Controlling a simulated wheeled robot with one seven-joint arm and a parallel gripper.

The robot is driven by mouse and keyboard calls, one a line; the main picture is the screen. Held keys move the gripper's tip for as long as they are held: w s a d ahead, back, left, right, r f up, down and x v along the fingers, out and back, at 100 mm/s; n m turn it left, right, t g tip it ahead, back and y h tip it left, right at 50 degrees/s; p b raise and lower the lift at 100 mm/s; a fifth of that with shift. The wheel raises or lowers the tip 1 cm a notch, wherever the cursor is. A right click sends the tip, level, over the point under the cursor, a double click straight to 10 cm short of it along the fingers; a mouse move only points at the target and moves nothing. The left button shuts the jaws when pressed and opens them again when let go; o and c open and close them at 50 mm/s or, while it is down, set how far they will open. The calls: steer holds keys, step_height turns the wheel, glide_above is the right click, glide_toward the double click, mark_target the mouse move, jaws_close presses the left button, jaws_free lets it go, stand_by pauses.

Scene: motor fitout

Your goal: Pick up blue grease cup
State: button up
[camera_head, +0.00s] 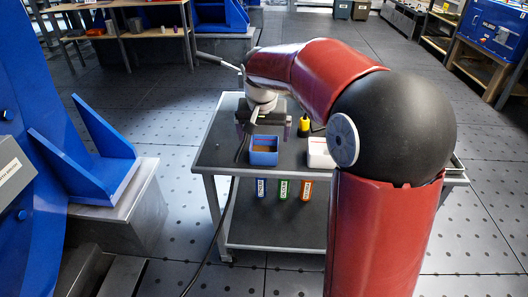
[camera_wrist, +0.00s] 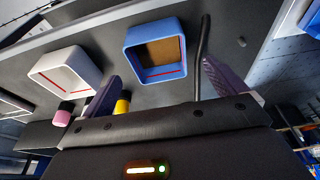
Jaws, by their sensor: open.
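The blue grease cup (camera_head: 264,159) is a square, open-topped blue cup with brown inside, on the dark top of a cart. In the wrist view the blue grease cup (camera_wrist: 160,76) shows its opening and a red line inside. My gripper (camera_head: 264,128) is above and slightly behind the cup in the head view. In the wrist view my gripper (camera_wrist: 163,88) has its two purple fingers spread wide, with nothing between them. The cup lies beyond the fingertips and appears apart from them.
A white square cup (camera_head: 320,153) stands right of the blue one on the cart top (camera_head: 222,155). A yellow item (camera_head: 304,127) stands behind it; a pink item (camera_wrist: 63,114) is near the white cup. A black cable (camera_wrist: 201,50) runs close by. Blue, green and orange labelled items (camera_head: 283,189) are below.

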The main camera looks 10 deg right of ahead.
mark_target(264, 143)
steer(key=x, duration=0.4)
steer(key=shift+s+f, duration=0.1)
steer(key=shift+f, duration=0.15)
steer(key=shift+c, duration=0.2)
steer(key=c, duration=1)
steer(key=shift+r, duration=0.15)
